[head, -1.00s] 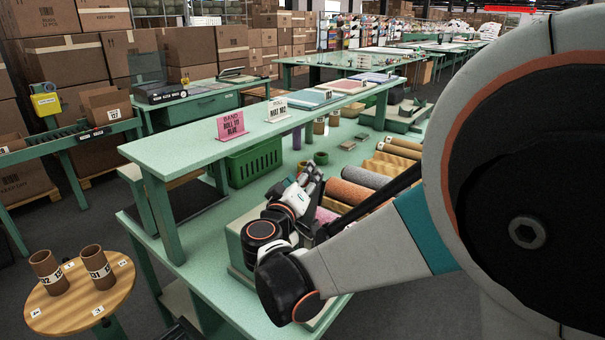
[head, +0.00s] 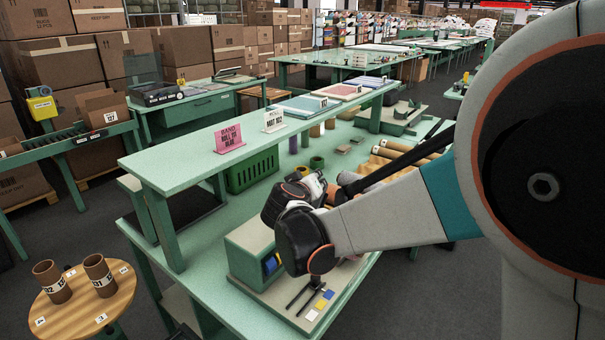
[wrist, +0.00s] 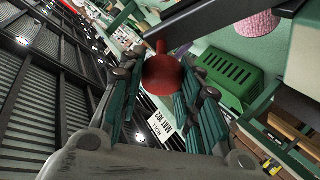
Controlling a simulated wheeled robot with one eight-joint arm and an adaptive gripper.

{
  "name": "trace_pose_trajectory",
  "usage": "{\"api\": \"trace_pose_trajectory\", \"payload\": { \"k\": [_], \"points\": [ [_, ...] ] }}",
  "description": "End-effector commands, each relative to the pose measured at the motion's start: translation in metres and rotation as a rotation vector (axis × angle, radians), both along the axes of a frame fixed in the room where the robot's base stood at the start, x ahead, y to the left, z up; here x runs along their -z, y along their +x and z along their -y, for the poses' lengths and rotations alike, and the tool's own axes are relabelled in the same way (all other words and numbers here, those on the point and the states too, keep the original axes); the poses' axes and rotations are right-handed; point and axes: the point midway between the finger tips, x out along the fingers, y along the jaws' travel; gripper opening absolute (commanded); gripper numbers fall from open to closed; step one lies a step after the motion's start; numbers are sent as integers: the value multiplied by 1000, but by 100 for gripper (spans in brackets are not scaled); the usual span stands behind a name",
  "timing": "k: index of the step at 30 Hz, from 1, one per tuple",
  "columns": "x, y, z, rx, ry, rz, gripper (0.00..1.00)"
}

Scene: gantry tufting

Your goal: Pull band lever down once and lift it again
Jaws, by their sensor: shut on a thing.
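The band lever shows in the wrist view as a red ball knob (wrist: 163,76) on a dark bar (wrist: 215,22). My gripper (wrist: 162,82) has its green-padded fingers on both sides of the knob, shut on it. In the head view the band machine is a green box (head: 246,262) on a pale base, with a blue roll (head: 271,264) in its opening. My wrist hangs over the machine there and hides the knob and most of my fingers. A pink sign (head: 229,139) reading band, roll 131, blue stands on the shelf above.
A green crate (head: 252,171) stands under the shelf (head: 180,158) behind the machine. A white sign (head: 273,121) is beside the pink one. A round wooden table (head: 75,311) at the lower left holds two brown tubes (head: 99,275).

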Motion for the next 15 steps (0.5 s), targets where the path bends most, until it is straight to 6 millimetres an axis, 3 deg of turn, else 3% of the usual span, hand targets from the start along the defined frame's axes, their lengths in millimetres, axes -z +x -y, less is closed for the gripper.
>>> {"api": "trace_pose_trajectory", "payload": {
  "k": [5,15],
  "points": [
    [3,21,17,4,104,-131,0],
    [31,54,43,3,303,-384,0]
  ]
}}
